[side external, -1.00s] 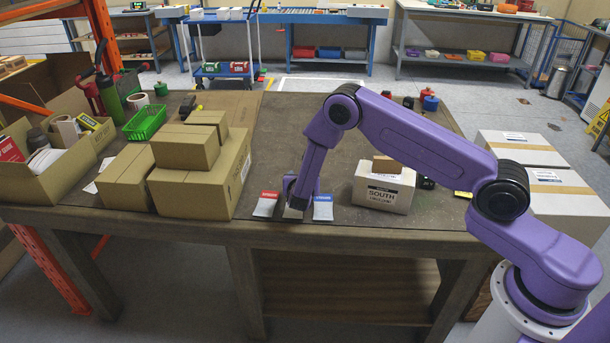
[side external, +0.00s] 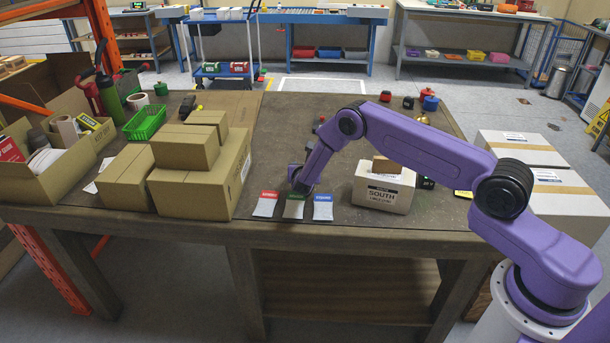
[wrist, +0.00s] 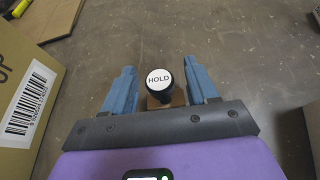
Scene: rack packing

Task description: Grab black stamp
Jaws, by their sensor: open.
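The black stamp (wrist: 159,78) shows in the wrist view, with a round white top reading "HOLD" and a brown block at its base. It stands on the tabletop between the two blue fingers of my gripper (wrist: 159,68). The fingers are spread to its left and right, with a gap visible on each side. In the side external view my gripper (side external: 299,187) is low over the table, just behind the red and green cards. The stamp cannot be made out in that view.
Stacked cardboard boxes (side external: 195,190) stand left of my gripper. The red (side external: 267,203), green (side external: 294,206) and blue (side external: 323,207) labelled cards lie at the front edge. A white "SOUTH" box (side external: 384,190) stands to the right. Small items lie at the back right.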

